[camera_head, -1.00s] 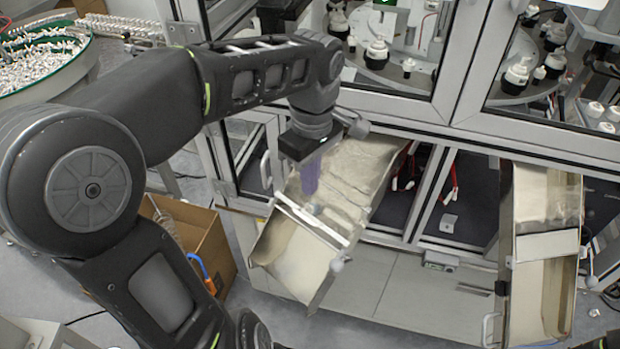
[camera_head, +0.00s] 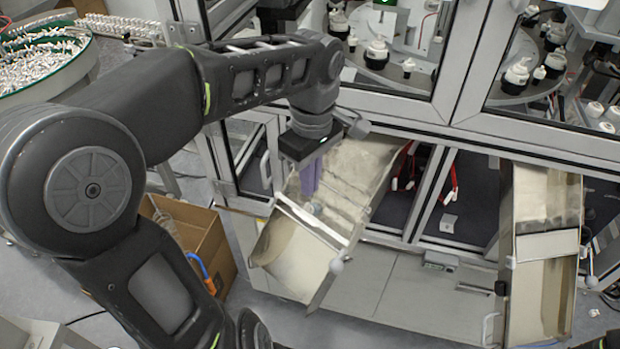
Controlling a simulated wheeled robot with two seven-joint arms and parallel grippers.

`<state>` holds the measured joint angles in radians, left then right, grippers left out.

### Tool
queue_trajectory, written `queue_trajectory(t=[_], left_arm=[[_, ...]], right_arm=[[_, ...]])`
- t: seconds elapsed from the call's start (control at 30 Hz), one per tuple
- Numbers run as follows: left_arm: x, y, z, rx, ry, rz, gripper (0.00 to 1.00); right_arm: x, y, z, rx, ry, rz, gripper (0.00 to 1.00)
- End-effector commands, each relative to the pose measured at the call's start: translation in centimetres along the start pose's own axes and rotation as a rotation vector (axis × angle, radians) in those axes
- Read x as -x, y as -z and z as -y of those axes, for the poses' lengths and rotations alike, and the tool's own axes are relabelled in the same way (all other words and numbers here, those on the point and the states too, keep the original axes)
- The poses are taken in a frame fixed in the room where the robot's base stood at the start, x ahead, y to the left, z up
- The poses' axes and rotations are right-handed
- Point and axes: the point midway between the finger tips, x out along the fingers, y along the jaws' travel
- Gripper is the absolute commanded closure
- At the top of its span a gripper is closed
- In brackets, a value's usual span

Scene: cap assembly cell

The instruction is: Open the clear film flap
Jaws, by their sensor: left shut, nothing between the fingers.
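The left tilted metal chute (camera_head: 262,243) has a cream inner surface and a pale crossbar (camera_head: 312,222) across its middle. The clear film flap is hard to make out; I cannot tell its edges or whether it is lifted. My left gripper (camera_head: 311,193) points down over the chute, just above the crossbar. Its purple fingers are shut with nothing seen between them. A small pale round part shows just below the fingertips. I cannot tell whether the fingers touch the film. My right gripper is not in view.
A second similar chute (camera_head: 511,295) stands at the right. The machine's metal frame (camera_head: 467,65) and windows rise behind both chutes. A cardboard box (camera_head: 213,250) stands on the floor at the left. A round bowl of white parts (camera_head: 45,62) is at the upper left.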

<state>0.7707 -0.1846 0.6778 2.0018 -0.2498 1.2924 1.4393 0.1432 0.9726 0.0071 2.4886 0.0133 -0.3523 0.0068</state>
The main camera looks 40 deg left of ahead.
Motion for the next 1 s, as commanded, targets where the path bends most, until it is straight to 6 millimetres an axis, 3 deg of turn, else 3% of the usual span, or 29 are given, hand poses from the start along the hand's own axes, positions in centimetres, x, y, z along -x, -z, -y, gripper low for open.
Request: queue_trajectory(t=[0.3, 0.67, 0.87, 1.0], left_arm=[[0.0, 0.0, 0.0, 0.0, 0.0, 0.0, 0.71], [0.3, 0.0, 0.0, 0.0, -0.001, 0.0, 0.71], [2.4, 0.0, -0.1, -0.001, -0.004, -0.001, 0.71], [6.1, 0.0, 0.0, 0.0, -0.002, 0.0, 0.71]], right_arm=[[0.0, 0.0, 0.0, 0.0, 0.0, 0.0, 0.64], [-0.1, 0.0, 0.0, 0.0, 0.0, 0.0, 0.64], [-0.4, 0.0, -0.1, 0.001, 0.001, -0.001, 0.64], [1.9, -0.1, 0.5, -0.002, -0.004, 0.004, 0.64]])
